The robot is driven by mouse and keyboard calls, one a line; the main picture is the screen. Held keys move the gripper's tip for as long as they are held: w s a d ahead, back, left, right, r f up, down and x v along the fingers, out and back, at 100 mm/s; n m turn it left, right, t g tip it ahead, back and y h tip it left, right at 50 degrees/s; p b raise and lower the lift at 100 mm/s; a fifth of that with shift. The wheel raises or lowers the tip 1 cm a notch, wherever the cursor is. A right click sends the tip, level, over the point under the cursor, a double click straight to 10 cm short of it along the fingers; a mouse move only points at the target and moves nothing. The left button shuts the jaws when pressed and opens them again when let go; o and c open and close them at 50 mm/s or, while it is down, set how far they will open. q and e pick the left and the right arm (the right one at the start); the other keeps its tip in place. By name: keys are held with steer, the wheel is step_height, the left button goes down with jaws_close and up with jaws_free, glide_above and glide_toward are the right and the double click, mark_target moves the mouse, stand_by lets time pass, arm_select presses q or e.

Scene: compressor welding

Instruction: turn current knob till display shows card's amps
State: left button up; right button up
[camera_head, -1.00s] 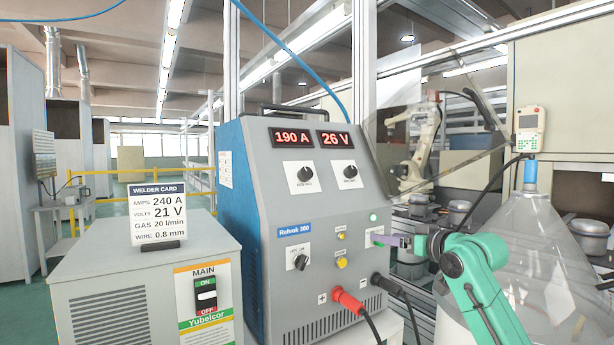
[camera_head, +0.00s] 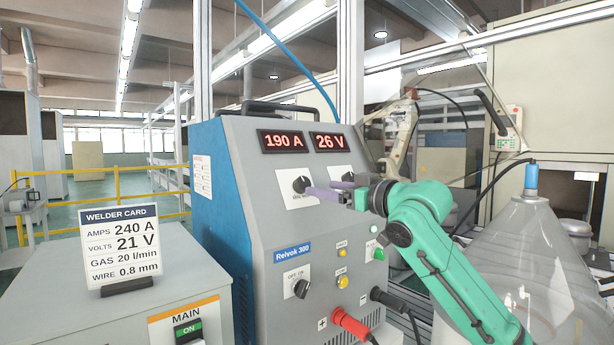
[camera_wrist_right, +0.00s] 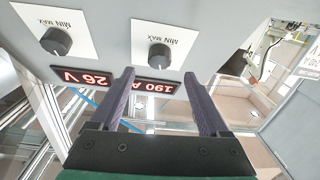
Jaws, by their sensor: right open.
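The welder (camera_head: 270,225) has a red display (camera_head: 283,141) reading 190 A and another (camera_head: 330,142) reading 26 V. The current knob (camera_head: 301,184) is black, on a white plate below the 190 A display. The welder card (camera_head: 121,245) reads 240 A and 21 V. My right gripper (camera_head: 322,191) is open in front of the panel, its purple fingers pointing at the current knob. In the right wrist view, upside down, the current knob (camera_wrist_right: 159,52) lies ahead between the open fingers (camera_wrist_right: 158,76), seemingly apart from them. My left gripper is not in view.
Lower on the panel are an off/on selector (camera_head: 301,288), a green button (camera_head: 379,254) and a red cable plug (camera_head: 346,321). A clear cone-shaped cover (camera_head: 535,260) stands at the right.

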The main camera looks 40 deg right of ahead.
mark_target(306, 185)
steer(key=w+p, duration=0.1)
steer(key=w, duration=0.1)
steer(key=w+p, duration=0.1)
steer(key=w, duration=0.1)
steer(key=w+p, duration=0.2)
steer(key=shift+r, duration=0.35)
steer(key=shift+w+f+p, duration=0.1)
steer(key=shift+w+p, duration=0.15)
steer(key=shift+p, duration=0.1)
steer(key=shift+w+f, duration=0.15)
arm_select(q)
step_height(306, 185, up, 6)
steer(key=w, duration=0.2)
arm_select(e)
steer(key=shift+w+f, duration=0.15)
steer(key=shift+f, duration=0.05)
steer(key=shift+c, duration=0.3)
jaws_close()
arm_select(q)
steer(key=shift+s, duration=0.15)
arm_select(e)
steer(key=shift+a, duration=0.1)
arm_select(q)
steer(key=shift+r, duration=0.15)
arm_select(e)
steer(key=shift+m, duration=0.4)
